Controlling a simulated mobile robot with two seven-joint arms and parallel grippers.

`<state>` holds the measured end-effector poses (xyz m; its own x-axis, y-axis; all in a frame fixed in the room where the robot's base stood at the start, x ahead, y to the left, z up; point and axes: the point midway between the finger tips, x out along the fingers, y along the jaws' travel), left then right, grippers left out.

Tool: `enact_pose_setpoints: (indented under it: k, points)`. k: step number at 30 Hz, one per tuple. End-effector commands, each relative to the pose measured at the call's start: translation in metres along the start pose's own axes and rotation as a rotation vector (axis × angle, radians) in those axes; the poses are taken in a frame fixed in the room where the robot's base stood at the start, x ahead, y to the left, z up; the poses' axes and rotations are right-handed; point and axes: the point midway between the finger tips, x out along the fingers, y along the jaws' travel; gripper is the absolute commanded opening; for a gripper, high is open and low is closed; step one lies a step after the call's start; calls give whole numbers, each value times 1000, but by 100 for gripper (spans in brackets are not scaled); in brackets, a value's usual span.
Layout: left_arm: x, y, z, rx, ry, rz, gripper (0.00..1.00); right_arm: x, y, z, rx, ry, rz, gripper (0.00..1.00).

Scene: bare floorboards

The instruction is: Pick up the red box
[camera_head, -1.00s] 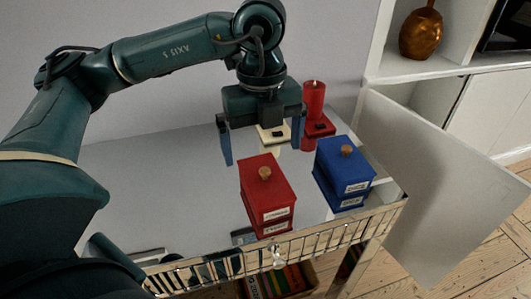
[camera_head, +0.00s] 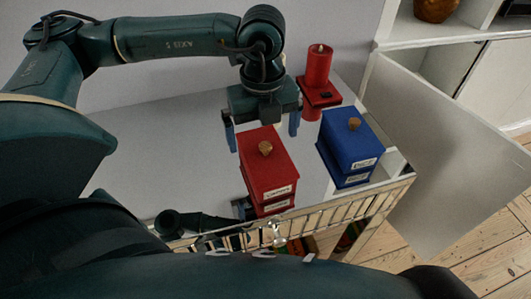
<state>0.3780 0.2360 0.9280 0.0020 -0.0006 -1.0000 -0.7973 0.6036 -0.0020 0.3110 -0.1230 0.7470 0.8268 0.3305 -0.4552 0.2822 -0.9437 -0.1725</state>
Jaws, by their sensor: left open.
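The red box (camera_head: 268,178) stands on the grey glossy table, with a lid, a round wooden knob and white labels on its front. My left gripper (camera_head: 262,127) points down just behind and above the box. Its two blue fingers are spread wide, one toward each side of the box's far end, and nothing is between them that I can make out. Whether the fingers touch the box cannot be told.
A blue box (camera_head: 349,150) of like shape stands close to the right. A red candle (camera_head: 318,68) on a red base is behind it. A metal rail (camera_head: 330,214) runs along the table's front edge. A white door panel (camera_head: 440,165) stands open at right. The table's left is clear.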

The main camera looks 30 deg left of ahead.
Motion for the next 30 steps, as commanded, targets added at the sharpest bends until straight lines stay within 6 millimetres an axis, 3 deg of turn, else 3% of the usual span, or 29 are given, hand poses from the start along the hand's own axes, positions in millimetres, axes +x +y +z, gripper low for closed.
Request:
enact_pose_setpoints:
  k: [9,18,30]
  points:
    - [43,-4,1,-1,0,3,100,-1,0,-3,-5,1,2,0]
    - [47,-4,1,0,1,2,99,-1,0,-1,-5,-3,2,0]
    - [47,-4,1,0,1,2,66,0,0,0,-6,-5,2,0]
